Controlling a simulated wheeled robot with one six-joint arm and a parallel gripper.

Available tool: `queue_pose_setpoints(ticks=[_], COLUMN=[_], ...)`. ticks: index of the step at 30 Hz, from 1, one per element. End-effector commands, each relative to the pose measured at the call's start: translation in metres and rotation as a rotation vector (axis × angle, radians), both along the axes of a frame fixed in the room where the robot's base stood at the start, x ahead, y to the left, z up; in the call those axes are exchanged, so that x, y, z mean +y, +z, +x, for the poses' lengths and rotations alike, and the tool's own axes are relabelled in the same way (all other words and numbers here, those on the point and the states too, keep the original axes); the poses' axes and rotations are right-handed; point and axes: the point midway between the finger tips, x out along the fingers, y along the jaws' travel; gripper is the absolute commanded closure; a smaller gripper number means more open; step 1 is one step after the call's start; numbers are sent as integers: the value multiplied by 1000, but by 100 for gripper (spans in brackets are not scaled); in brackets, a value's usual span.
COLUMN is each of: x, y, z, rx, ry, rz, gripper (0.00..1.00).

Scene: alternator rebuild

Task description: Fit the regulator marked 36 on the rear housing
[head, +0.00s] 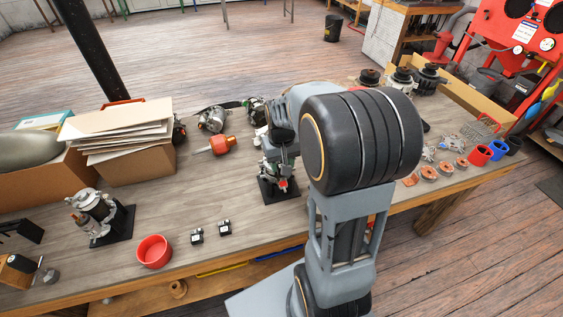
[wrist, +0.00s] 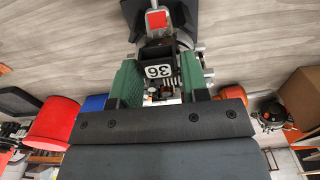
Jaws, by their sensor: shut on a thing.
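The regulator (wrist: 159,71) is a small black block with a white label reading 36, upside down in the wrist view. My gripper (wrist: 159,82) is shut on it, with one green finger on each side. Just beyond it in the wrist view is a metal and black assembly with a red square (wrist: 157,20), apparently the rear housing. Whether the regulator touches it I cannot tell. In the head view an assembly stands on a black base (head: 280,190) at mid-table, under my gripper, partly hidden by my arm.
Two small black blocks with white labels (head: 197,236) (head: 224,228) lie near the front edge, beside a red bowl (head: 154,252). Another assembly on a black stand (head: 112,226) is at left. An orange tool (head: 217,146) lies behind. Blue (head: 496,149) and red cups stand at right.

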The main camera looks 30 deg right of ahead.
Motion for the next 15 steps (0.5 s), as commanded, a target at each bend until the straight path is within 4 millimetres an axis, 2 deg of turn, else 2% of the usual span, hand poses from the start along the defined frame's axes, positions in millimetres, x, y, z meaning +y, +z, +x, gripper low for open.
queue_pose_setpoints(ticks=[11, 12, 15], x=[0, 0, 0], y=[0, 0, 0], z=[0, 0, 0], rx=[0, 0, 0], ry=[0, 0, 0], rz=[0, 0, 0], gripper=[86, 57, 48])
